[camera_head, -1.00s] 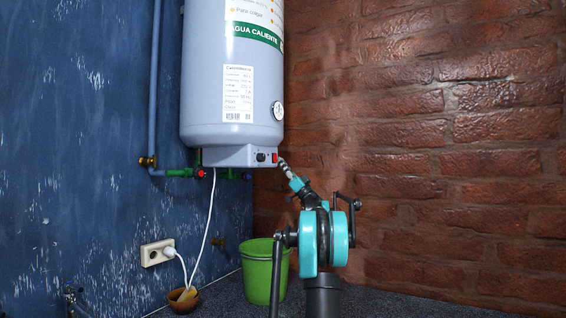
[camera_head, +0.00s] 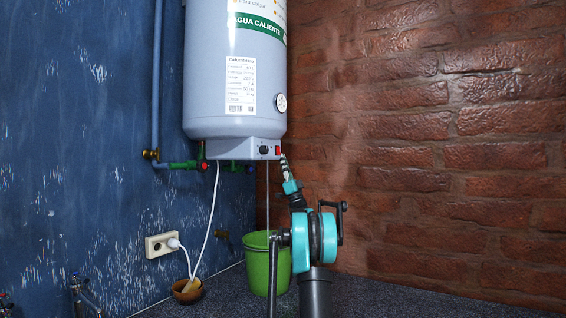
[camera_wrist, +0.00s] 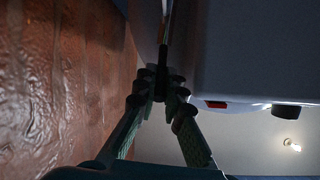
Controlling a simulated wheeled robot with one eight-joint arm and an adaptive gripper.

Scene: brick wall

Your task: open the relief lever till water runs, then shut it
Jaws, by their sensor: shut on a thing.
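The white water heater (camera_head: 235,75) hangs on the blue wall, with green valve fittings (camera_head: 235,167) below it. My gripper (camera_head: 286,168) is at the heater's lower right corner. In the wrist view my gripper (camera_wrist: 161,90) is shut on a small dark piece (camera_wrist: 161,78), seemingly the relief lever, with a thin rod beyond it. The lever cannot be made out in the head view. A thin pale stream (camera_head: 267,200) runs straight down from below the heater to the green bucket (camera_head: 257,268), which stands on the floor partly behind my arm.
A socket with a white plug (camera_head: 160,245) is on the blue wall, its cord rising to the heater. A small brown bowl (camera_head: 187,291) sits on the floor below. A brick wall (camera_head: 450,170) closes the right side.

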